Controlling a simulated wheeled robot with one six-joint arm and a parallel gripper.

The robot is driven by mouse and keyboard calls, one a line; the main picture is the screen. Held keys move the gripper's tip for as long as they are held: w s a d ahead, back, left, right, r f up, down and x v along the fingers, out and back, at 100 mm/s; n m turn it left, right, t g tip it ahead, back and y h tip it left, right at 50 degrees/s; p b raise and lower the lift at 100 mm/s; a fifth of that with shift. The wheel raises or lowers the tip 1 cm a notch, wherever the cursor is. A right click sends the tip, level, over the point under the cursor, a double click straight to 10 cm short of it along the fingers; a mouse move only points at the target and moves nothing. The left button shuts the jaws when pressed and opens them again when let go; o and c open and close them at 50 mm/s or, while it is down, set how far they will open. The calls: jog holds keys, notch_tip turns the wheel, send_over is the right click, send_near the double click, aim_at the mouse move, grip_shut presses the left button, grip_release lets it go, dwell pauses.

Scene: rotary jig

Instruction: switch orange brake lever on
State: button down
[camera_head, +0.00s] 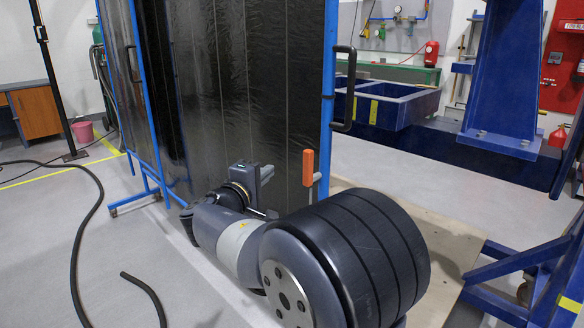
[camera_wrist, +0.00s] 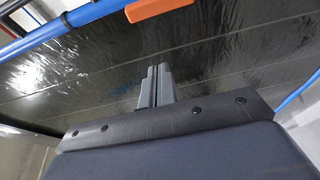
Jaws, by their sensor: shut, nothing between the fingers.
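The orange brake lever (camera_head: 308,167) stands upright on a thin metal stem in front of the dark curtain. In the wrist view the orange lever handle (camera_wrist: 160,8) shows at the top edge, partly cut off by the frame. My gripper (camera_wrist: 157,72) is shut and empty, its two grey fingers together. In the wrist view the fingertips lie below the lever handle, with a clear gap between them. In the head view my gripper is to the left of the lever, and my arm hides part of this area and the lever's base.
A dark welding curtain (camera_head: 240,90) in a blue frame (camera_head: 327,90) stands close behind the lever. A black handle (camera_head: 346,90) sticks out from its right post. Blue jig steelwork (camera_head: 530,265) is at the right. A black hose (camera_head: 85,230) lies on the open floor at left.

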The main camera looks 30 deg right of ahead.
jog(key=shift+r, duration=0.15)
jog(key=w+d+b, duration=0.2)
jog(key=d, duration=0.7)
jog(key=shift+w, duration=0.3)
jog(key=shift+b, duration=0.35)
dwell(0.3)
